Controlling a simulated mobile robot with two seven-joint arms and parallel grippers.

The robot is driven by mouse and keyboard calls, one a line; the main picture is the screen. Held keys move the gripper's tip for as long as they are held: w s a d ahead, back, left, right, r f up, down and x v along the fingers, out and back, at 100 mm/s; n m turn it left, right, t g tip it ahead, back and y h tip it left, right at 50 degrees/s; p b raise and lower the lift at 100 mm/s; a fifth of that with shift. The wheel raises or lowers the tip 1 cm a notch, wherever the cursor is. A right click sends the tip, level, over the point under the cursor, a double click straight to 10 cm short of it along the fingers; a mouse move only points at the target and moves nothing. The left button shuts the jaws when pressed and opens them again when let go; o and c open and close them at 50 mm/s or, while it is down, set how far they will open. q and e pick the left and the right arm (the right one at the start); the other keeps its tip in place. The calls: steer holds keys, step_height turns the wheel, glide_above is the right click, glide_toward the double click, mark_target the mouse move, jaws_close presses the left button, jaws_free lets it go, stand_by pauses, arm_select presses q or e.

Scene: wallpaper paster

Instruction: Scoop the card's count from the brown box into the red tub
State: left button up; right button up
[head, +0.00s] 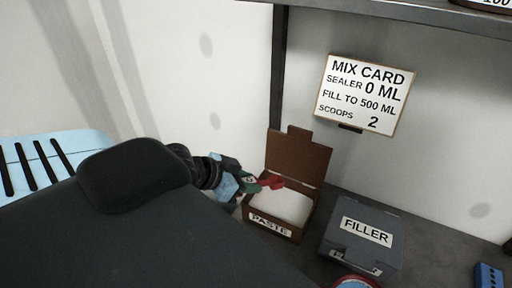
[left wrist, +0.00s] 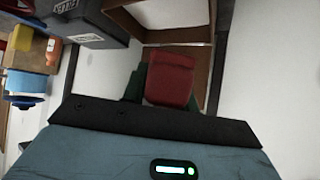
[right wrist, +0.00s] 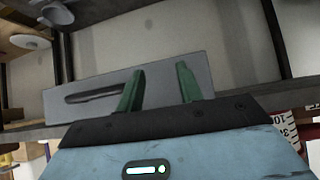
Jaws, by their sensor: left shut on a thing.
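The mix card (head: 364,95) on the back wall reads sealer 0 ML, fill to 500 ML, scoops 2. The brown box (head: 277,230), labelled PASTE, stands with its lid up and white powder (head: 283,204) inside. My left gripper (head: 252,183) is shut on a red scoop (head: 272,182) at the box's left side, over its opening or edge. The scoop (left wrist: 170,80) hides part of the box in the left wrist view; its contents cannot be told. A red rim (head: 353,281), perhaps the tub's, is cut off at the bottom edge. My right gripper (right wrist: 160,88) is open and empty.
A closed grey FILLER box (head: 362,236) stands right of the brown box. A blue block (head: 488,276) lies at the far right. A shelf (head: 400,12) runs overhead, with a dark post (head: 278,70) behind the brown box. A grey panel (right wrist: 190,78) is beyond my right gripper.

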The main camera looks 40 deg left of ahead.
mark_target(275, 182)
arm_select(q)
steer(key=shift+r, duration=0.2)
steer(key=shift+s, duration=0.2)
steer(key=shift+f, duration=0.15)
steer(key=shift+w+d+f+g+y, duration=0.15)
steer(key=shift+w+f+g, duration=0.2)
steer(key=shift+f+g, duration=0.2)
steer(key=shift+w+f+g+y, duration=0.15)
steer(key=shift+w+f+g, duration=0.2)
steer(key=shift+f+g, duration=0.2)
steer(key=shift+w+d+f+g, duration=0.15)
steer(key=shift+f+g, duration=0.15)
steer(key=shift+f, duration=0.15)
steer(key=shift+w+f+g, duration=0.15)
steer(key=shift+f+g, duration=0.15)
steer(key=shift+f, duration=0.15)
steer(key=f, duration=0.1)
steer(key=w+f+b, duration=0.1)
steer(key=f, duration=0.3)
steer(key=shift+w+d+f, duration=0.2)
steer(key=shift+w+d, duration=0.15)
steer(key=shift+w, duration=0.05)
arm_select(e)
steer(key=shift+s+a+f+g, duration=0.25)
steer(key=shift+s+f+g, duration=0.05)
steer(key=shift+s+f, duration=0.6)
steer(key=shift+s+f, duration=0.1)
